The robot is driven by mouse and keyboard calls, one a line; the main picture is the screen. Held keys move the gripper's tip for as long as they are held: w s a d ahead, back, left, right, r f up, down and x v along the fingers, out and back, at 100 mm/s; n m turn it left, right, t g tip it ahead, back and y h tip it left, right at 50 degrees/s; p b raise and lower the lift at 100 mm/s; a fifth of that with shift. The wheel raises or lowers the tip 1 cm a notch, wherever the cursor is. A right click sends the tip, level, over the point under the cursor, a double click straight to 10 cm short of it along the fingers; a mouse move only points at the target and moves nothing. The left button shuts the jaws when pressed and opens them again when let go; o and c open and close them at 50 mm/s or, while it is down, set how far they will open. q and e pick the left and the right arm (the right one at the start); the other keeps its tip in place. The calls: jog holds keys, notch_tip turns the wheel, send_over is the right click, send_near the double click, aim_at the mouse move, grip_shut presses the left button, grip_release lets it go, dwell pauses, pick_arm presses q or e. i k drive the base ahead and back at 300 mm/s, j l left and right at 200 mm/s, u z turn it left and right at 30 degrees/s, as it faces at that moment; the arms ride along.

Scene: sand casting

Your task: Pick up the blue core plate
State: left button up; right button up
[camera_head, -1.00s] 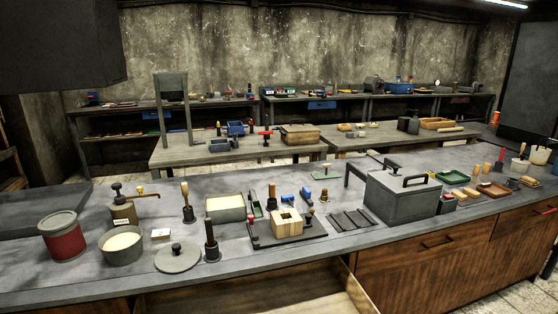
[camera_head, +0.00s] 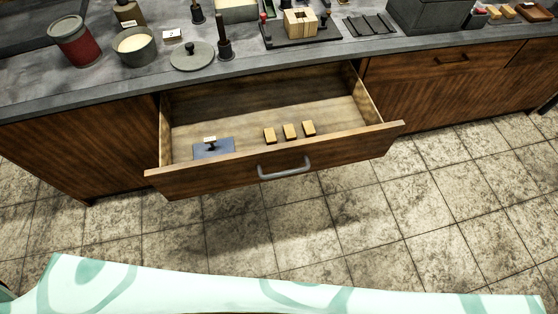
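A blue core plate (camera_head: 222,151) lies flat in the left front part of an open wooden drawer (camera_head: 274,168). A small dark knob with a pale tag (camera_head: 210,140) stands on the plate. The drawer's front panel hides the plate's near edge. Neither of my grippers is in view.
Several small wooden blocks (camera_head: 289,131) stand in the drawer right of the plate. The drawer juts out below the grey countertop (camera_head: 120,85), which holds a lidded pot, a red can (camera_head: 76,42) and a wooden core box (camera_head: 300,22). Tiled floor lies clear in front.

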aim_at(212, 146)
jog(key=i+l+u, duration=0.1)
jog(key=l+u, duration=0.3)
jog(key=i+l+u, duration=0.1)
jog(key=u, duration=0.25)
jog(key=l+u, duration=0.4)
